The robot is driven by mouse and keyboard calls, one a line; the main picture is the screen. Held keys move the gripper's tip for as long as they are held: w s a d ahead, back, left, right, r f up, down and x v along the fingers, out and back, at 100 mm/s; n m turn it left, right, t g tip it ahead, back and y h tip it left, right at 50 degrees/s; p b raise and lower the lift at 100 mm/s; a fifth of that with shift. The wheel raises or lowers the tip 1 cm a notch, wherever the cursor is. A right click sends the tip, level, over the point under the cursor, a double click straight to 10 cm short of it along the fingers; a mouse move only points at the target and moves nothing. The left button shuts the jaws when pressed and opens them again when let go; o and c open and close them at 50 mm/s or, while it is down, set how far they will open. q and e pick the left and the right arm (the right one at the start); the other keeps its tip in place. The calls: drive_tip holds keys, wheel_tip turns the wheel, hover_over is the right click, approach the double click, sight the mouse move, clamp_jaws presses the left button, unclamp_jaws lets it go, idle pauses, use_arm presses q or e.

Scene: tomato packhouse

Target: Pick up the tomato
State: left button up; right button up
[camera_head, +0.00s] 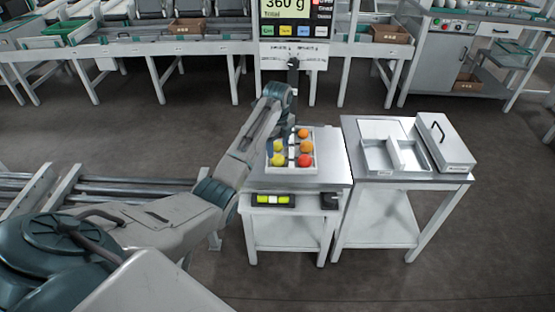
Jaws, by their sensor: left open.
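Several tomatoes sit in a white divided tray (291,168) on the small metal-topped table. The right column holds an orange tomato (303,133) at the back, another orange tomato (306,147) in the middle and a red tomato (304,160) in front. The left column shows a yellow tomato (278,146) and a yellow-green tomato (278,160). My left arm reaches in from the left and bends down at the tray's back. My left gripper (290,136) is open over the tray's back part, small and partly hidden by its own wrist. My right gripper is out of view.
The table (333,168) has a scale display on a post behind the tray. A second table (349,135) on the right carries a divided metal bin (372,158) and a lidded box with a handle (442,140). Conveyor benches stand at the back.

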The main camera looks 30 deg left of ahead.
sight(277, 156)
use_arm(q)
drive_tip(key=shift+w+a+f+p, duration=0.1)
drive_tip(key=shift+a+f+p, duration=0.05)
drive_tip(key=shift+f, duration=1.4)
drive_tip(key=shift+w+a+f+p, duration=0.1)
drive_tip(key=shift+a+f+p, duration=0.05)
drive_tip(key=shift+f, duration=1.35)
drive_tip(key=c, duration=0.5)
